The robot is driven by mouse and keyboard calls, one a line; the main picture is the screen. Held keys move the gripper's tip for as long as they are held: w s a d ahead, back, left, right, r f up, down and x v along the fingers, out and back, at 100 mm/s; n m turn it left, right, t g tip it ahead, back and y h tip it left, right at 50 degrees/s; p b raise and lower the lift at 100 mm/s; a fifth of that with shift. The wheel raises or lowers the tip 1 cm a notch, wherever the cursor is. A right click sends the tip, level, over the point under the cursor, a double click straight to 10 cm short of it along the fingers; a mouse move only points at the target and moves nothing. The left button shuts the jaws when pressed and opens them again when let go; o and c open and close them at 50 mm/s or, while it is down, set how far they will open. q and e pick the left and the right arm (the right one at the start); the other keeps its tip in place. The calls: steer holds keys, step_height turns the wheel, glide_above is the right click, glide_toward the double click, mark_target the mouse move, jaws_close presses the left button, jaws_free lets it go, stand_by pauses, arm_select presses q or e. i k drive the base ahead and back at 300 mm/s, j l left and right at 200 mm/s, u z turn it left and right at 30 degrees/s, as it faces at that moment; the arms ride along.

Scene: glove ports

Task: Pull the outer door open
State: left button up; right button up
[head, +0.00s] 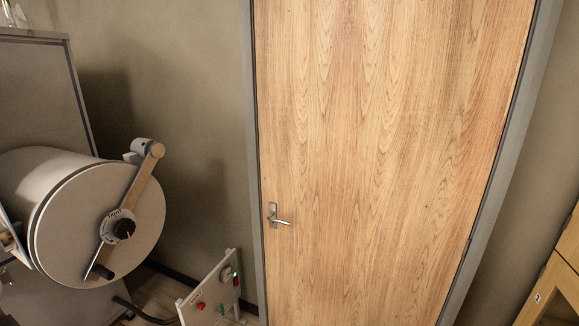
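A round grey door (75,225) caps the end of a light grey horizontal cylinder (42,170) at the left. A tan bar (137,186) crosses the disc diagonally, from a pivot fitting (146,150) at the upper right to a black grip (102,271) at the lower left. A black knob (123,228) sits on the bar near its middle. The disc looks seated against the cylinder, with a dark line around the rim. Neither of my grippers can be made out in the head view.
A large wooden room door (380,150) with a metal lever handle (277,215) stands shut in a grey frame. A small panel (212,290) with coloured buttons stands low between it and the cylinder. A wooden cabinet (556,285) is at the right edge.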

mark_target(156, 150)
steer(key=u, duration=1.3)
